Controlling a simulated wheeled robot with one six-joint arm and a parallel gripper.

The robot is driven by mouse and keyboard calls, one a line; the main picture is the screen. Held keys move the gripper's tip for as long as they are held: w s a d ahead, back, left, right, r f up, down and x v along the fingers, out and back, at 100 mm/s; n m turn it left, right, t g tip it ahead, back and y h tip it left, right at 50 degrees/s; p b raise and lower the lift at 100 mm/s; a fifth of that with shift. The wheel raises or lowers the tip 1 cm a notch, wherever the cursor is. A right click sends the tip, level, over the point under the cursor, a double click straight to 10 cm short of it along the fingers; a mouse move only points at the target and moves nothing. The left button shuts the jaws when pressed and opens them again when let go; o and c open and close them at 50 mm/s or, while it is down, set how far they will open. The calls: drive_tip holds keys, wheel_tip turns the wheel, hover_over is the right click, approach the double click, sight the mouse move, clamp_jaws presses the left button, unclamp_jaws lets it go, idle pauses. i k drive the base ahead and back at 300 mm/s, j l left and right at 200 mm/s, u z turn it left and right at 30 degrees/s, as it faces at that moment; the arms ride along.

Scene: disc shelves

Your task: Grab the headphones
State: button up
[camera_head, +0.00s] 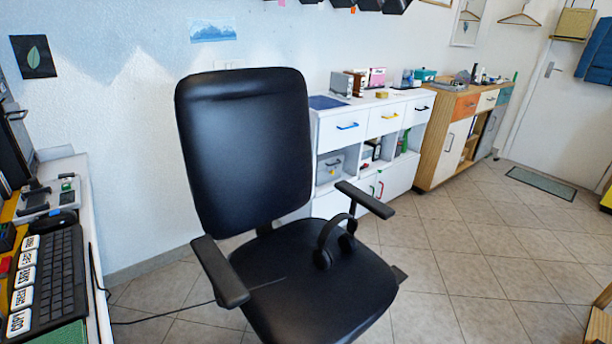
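Black headphones (325,243) rest on the seat of a black office chair (245,150), towards its right side, below the right armrest. Their band stands up in an arc and the ear cups touch or nearly touch the seat. A thin dark cable or stick lies on the seat to their left. My gripper is not in view, so I cannot see whether it is open or shut.
A desk with a keyboard (50,275) stands at the left edge. The chair's armrests (220,272) flank the seat. A white cabinet (345,150) and a wooden cabinet (455,140) line the back wall. The tiled floor (470,260) at the right is mostly clear.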

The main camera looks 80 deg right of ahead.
sight(323, 258)
drive_tip(key=z, duration=2.35)
